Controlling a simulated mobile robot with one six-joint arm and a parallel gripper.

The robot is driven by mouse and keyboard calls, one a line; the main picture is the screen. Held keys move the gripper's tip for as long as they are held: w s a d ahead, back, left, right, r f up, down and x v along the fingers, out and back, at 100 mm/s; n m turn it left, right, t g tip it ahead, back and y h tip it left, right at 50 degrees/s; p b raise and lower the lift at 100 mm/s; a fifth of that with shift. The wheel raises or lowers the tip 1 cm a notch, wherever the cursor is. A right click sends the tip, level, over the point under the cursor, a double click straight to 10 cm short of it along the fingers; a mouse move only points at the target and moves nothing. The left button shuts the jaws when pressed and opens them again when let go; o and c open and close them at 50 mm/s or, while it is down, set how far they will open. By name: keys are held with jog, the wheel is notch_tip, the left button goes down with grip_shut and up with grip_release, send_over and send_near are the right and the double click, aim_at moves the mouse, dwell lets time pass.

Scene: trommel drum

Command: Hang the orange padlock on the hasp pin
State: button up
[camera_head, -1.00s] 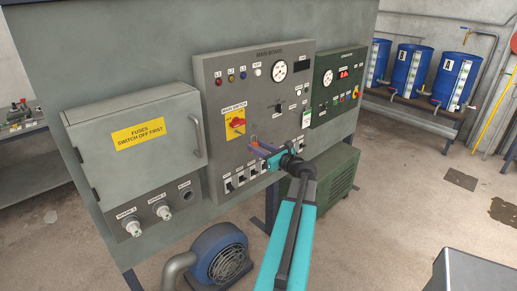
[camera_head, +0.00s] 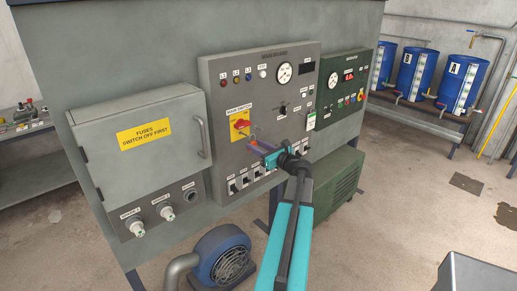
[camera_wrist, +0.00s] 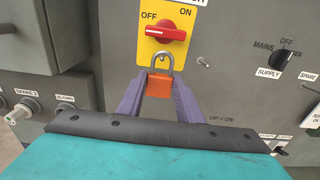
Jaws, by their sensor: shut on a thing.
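My gripper (camera_wrist: 158,92) is shut on the orange padlock (camera_wrist: 159,79), with a purple finger on each side of its body. The padlock's grey shackle (camera_wrist: 159,60) points up in the wrist view. It appears just below the red main switch handle (camera_wrist: 164,30) on its yellow plate (camera_wrist: 182,48). In the head view my gripper (camera_head: 255,143) is in front of the main board, just below and right of the yellow plate (camera_head: 238,134). The padlock is very small there.
The grey main board (camera_head: 215,75) carries lamps, a gauge and a row of small switches. A grey fuse box (camera_head: 100,150) stands out at the left, and a green panel (camera_head: 335,115) is at the right. A blue blower (camera_head: 215,250) is below.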

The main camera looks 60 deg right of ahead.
jog(key=shift+x, duration=2.15)
jog(key=shift+w+d+f+b, duration=0.2)
jog(key=shift+w+f+b, duration=0.2)
jog(key=shift+w, duration=0.2)
jog(key=o, duration=1.2)
jog(key=shift+f, duration=0.1)
jog(key=b+v, duration=0.3)
jog(key=v, duration=1)
jog(key=shift+s+a, duration=0.2)
jog(key=shift+s, duration=0.1)
